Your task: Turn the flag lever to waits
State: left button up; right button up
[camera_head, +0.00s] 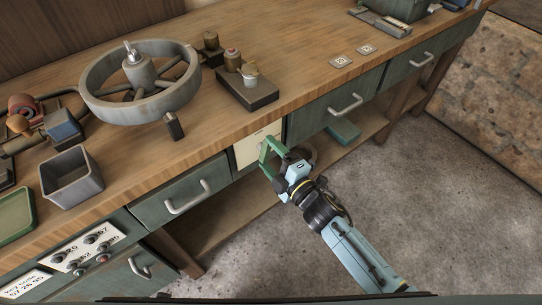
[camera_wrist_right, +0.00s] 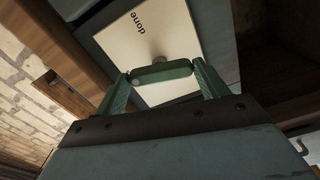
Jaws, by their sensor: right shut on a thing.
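The cream plate (camera_head: 243,153) is on the front of the workbench, between two drawers. In the right wrist view the plate (camera_wrist_right: 152,38) carries the word "done" near its upper edge. A short green flag lever (camera_wrist_right: 163,72) sits in front of the plate below a small round pivot (camera_wrist_right: 158,60). My right gripper (camera_head: 267,149) is at the plate, its green fingers (camera_wrist_right: 163,78) shut on the lever from both ends. Any other word on the plate is hidden or out of view. My left gripper is not in view.
A grey handwheel (camera_head: 140,110), a dark block with small cylinders (camera_head: 247,92) and a grey bin (camera_head: 72,181) stand on the bench. Drawer handles (camera_head: 187,199) (camera_head: 346,105) stick out on both sides of the plate. The floor in front is clear.

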jog(key=shift+f+n, duration=0.1)
jog(key=shift+n, duration=0.8)
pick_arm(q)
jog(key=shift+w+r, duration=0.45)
pick_arm(e)
jog(key=shift+n, duration=0.4)
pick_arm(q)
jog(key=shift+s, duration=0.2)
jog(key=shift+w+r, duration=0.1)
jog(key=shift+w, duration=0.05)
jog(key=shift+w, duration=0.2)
pick_arm(e)
jog(key=o, duration=1)
jog(key=shift+d, duration=0.1)
jog(key=shift+s+d, duration=0.15)
jog(key=shift+s, duration=0.1)
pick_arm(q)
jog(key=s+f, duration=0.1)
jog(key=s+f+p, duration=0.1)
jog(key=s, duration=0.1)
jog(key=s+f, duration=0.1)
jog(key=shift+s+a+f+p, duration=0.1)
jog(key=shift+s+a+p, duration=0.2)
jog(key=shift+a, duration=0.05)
pick_arm(e)
jog(key=v, duration=1.2)
jog(key=shift+s+d, duration=0.2)
jog(key=shift+s, duration=0.15)
